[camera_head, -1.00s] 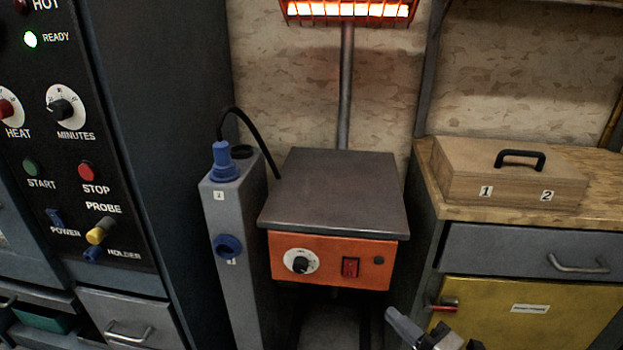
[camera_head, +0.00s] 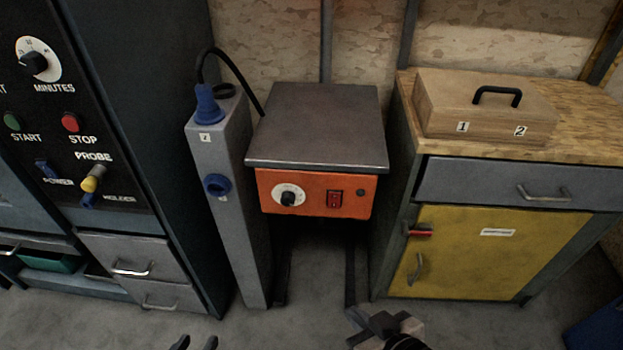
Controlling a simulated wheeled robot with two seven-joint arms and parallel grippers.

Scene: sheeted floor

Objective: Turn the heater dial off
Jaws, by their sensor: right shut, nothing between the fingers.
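The heater dial (camera_head: 288,198) is a black knob on a round white scale plate, at the left of the heater's orange front panel (camera_head: 312,207). I cannot make out its exact setting. A red rocker switch (camera_head: 335,199) sits right of it. My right gripper (camera_head: 362,322) is low in front of the heater, below and right of the dial, apart from it, shut and empty. My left gripper (camera_head: 195,343) shows only two dark fingertips at the bottom edge, spread apart with nothing between them. The glowing heater element is outside the current view.
A grey pillar (camera_head: 228,215) with blue plugs and a black cable stands just left of the heater. A dark control cabinet (camera_head: 125,130) is further left. A bench with a yellow door (camera_head: 470,255) and a wooden box (camera_head: 480,110) stands right. The floor before the heater is clear.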

